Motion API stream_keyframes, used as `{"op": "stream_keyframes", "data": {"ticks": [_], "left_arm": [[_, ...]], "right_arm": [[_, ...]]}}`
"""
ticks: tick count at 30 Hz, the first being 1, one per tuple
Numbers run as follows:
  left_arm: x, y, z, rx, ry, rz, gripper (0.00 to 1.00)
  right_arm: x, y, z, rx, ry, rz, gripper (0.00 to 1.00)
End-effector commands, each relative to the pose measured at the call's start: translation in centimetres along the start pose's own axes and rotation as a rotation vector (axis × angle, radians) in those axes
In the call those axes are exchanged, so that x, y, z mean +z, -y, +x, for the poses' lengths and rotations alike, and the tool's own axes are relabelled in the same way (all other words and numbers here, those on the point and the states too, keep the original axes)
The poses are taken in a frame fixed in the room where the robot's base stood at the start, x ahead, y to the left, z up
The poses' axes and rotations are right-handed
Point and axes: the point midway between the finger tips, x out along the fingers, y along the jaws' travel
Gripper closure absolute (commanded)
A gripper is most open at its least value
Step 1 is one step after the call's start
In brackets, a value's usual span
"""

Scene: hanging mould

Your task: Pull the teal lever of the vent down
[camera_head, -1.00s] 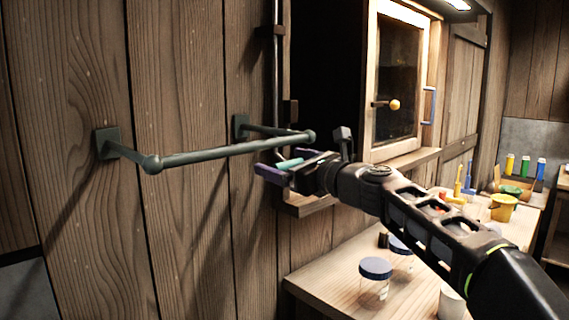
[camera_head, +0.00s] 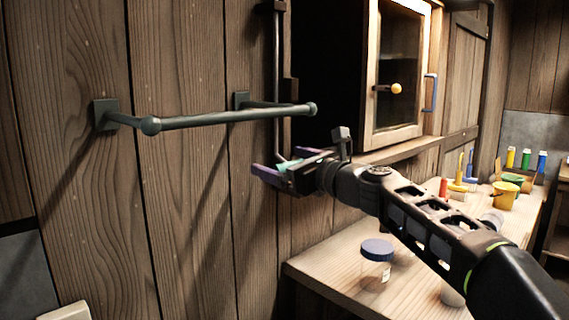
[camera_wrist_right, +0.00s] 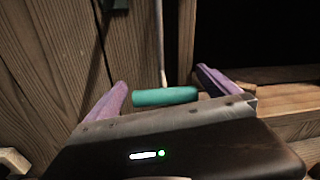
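The teal lever handle (camera_wrist_right: 165,96) is a short bar on a thin pale rod (camera_wrist_right: 160,55). In the head view the handle (camera_head: 288,166) shows only in part among the gripper parts, below the vertical rod (camera_head: 277,110) on the plank wall. My right gripper (camera_head: 284,168) is around the handle, its two purple fingers at the handle's two ends and spread by about its length. In the right wrist view the gripper (camera_wrist_right: 162,80) has the handle crosswise between its fingers; the exact contact is hard to see. My left gripper is out of view.
A dark green rail (camera_head: 230,117) sticks out from the wall left of my gripper. A cabinet with a glazed door (camera_head: 397,75) is to the right.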

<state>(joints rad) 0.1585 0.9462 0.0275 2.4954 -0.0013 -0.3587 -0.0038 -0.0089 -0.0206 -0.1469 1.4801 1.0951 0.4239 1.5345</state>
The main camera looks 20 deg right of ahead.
Motion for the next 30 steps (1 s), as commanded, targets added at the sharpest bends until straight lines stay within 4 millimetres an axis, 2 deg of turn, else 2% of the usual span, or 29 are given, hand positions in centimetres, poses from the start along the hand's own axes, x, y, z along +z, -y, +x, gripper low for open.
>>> {"op": "stream_keyframes", "data": {"ticks": [8, 21, 30], "left_arm": [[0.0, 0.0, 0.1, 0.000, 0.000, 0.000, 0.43], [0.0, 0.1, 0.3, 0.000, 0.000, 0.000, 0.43], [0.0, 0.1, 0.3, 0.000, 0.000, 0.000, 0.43]], "right_arm": [[-0.1, 0.2, -0.8, -0.005, -0.001, -0.001, 0.00], [0.0, 0.0, -7.1, -0.001, 0.000, 0.000, 0.00], [-0.1, 0.0, -7.8, 0.000, -0.001, 0.000, 0.00]]}}
